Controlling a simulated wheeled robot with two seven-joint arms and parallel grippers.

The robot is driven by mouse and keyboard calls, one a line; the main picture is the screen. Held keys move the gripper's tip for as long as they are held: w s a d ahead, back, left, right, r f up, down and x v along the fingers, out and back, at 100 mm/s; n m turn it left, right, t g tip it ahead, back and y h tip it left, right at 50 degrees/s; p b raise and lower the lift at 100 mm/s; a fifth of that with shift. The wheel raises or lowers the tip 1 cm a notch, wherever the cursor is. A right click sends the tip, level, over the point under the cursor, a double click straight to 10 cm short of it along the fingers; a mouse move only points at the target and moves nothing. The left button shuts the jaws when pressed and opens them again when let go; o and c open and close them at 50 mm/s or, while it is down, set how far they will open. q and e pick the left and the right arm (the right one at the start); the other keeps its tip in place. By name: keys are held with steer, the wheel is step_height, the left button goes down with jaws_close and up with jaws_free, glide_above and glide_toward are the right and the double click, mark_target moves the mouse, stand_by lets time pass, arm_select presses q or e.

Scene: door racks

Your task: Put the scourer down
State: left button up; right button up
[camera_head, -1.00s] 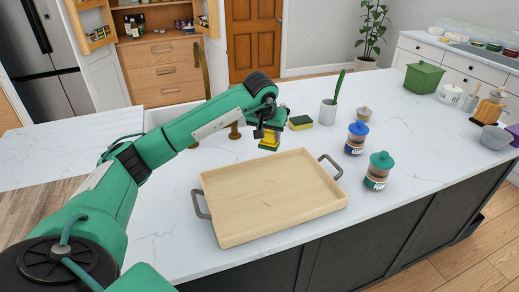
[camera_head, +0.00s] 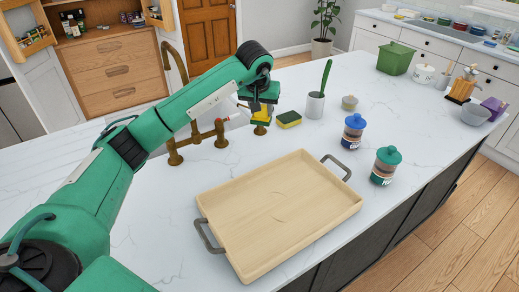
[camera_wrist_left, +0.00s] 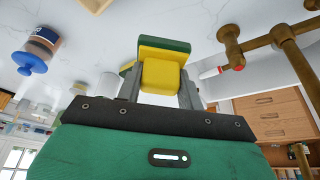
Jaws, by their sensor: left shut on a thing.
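My left gripper (camera_head: 262,118) is shut on a yellow and green scourer (camera_head: 261,114), held beyond the tray's far edge and beside the sink tap. In the left wrist view the scourer (camera_wrist_left: 162,75) sits between the two fingers, yellow block toward the palm and green layer at the outer end. I cannot tell whether it touches the counter. A second yellow and green scourer (camera_head: 289,119) lies on the counter just right of the gripper. My right gripper is not in view.
A wooden tray (camera_head: 280,215) with grey handles lies on the white counter. Blue-lidded (camera_head: 353,131) and green-lidded (camera_head: 385,166) jars stand right of it. A white cup (camera_head: 315,104) holds a green utensil. The brass tap (camera_head: 221,132) stands left of the gripper. Counter left of the tray is bare.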

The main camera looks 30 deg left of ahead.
arm_select(q)
step_height(320, 180, down, 12)
steer(key=p, duration=0.2)
steer(key=shift+r+p, duration=0.2)
steer(key=shift+p, duration=0.2)
steer(key=shift+f, duration=0.55)
step_height(320, 180, down, 3)
steer(key=shift+f+p, duration=0.1)
steer(key=shift+p, duration=0.45)
steer(key=shift+f, duration=0.15)
steer(key=o, duration=1)
